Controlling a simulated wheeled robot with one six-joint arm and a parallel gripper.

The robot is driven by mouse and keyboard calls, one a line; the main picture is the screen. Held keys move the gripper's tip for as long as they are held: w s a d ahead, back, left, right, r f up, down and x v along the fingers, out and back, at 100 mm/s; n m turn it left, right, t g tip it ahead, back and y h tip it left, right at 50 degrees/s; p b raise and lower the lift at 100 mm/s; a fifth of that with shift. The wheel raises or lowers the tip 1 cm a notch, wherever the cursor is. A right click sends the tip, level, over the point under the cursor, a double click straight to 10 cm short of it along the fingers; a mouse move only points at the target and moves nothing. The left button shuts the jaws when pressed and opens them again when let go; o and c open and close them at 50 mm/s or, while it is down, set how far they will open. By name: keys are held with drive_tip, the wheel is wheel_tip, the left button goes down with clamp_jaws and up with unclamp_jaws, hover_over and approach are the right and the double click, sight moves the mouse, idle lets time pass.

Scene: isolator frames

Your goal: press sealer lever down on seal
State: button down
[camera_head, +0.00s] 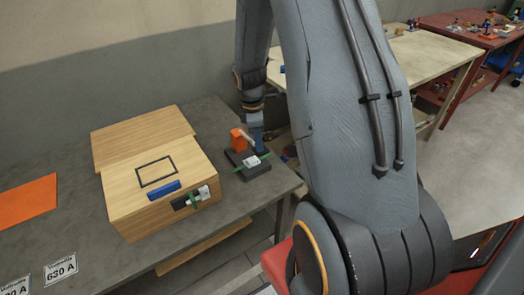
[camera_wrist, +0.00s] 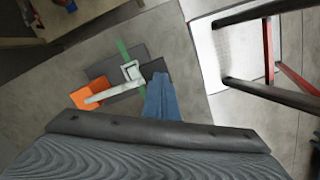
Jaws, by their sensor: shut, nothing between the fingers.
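The sealer stands near the right end of the grey table, with a dark base (camera_head: 237,158) and an orange block (camera_head: 237,139). Its pale lever (camera_head: 249,143) reaches from the orange block over the base; it also shows in the wrist view (camera_wrist: 103,96). A small white seal piece (camera_head: 252,161) with a green strip (camera_head: 264,156) lies on the base. My gripper (camera_head: 257,149) points down beside the lever, shut and empty. In the wrist view its blue fingers (camera_wrist: 160,98) are close to the lever's free end. I cannot tell whether they touch it.
A wooden box (camera_head: 150,215) with a blue handle (camera_head: 164,191) and a green strip at its latch (camera_head: 195,201) stands left of the sealer. An orange sheet (camera_head: 27,200) and labels (camera_head: 60,269) lie farther left. The table edge is close to the sealer.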

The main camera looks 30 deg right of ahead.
wheel_tip(320, 180, down, 3)
drive_tip(key=shift+f+b, duration=0.1)
drive_tip(key=shift+b, duration=0.45)
drive_tip(key=shift+w+a, duration=0.1)
drive_tip(key=a, duration=0.1)
drive_tip(key=w+a+r+p, duration=0.1)
drive_tip(key=shift+w+a+r, duration=0.1)
drive_tip(key=shift+w+a, duration=0.05)
drive_tip(key=shift+a, duration=0.15)
wheel_tip(320, 180, up, 8)
drive_tip(key=b, duration=0.1)
drive_tip(key=shift+w+a, duration=0.2)
drive_tip(key=shift+a, duration=0.15)
